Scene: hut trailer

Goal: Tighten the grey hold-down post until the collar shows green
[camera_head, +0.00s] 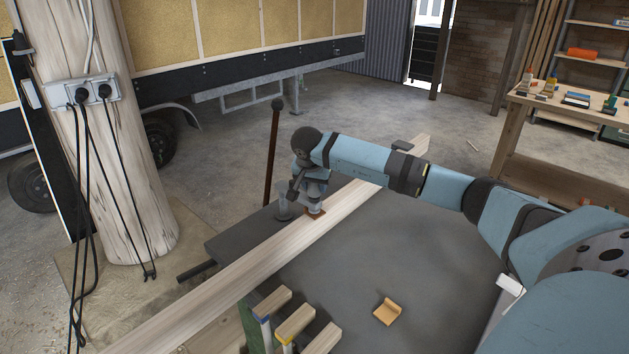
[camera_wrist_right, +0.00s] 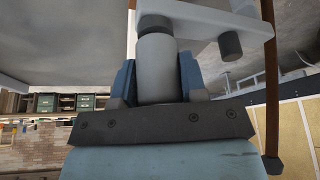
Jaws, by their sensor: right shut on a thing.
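The grey hold-down post (camera_wrist_right: 157,68) stands between the two blue-grey fingers of my right gripper (camera_wrist_right: 157,82) in the wrist view, with a grey arm and a dark-tipped peg (camera_wrist_right: 230,44) beyond it. In the head view my right gripper (camera_head: 313,188) reaches down over the long pale plank (camera_head: 245,268), shut on the post, which it mostly hides. A grey upright cylinder (camera_head: 283,208) stands just left of the gripper. A small orange-brown pad (camera_head: 315,212) sits on the plank below it. I see no green, and cannot make out the collar. My left gripper is out of view.
A brown rod with a dark knob (camera_head: 277,104) rises behind the bench (camera_head: 405,265). An orange-tan block (camera_head: 387,311) lies on the bench, and several wooden pieces with coloured bands (camera_head: 297,323) are at the front. A wooden post with cables (camera_head: 122,170) stands left.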

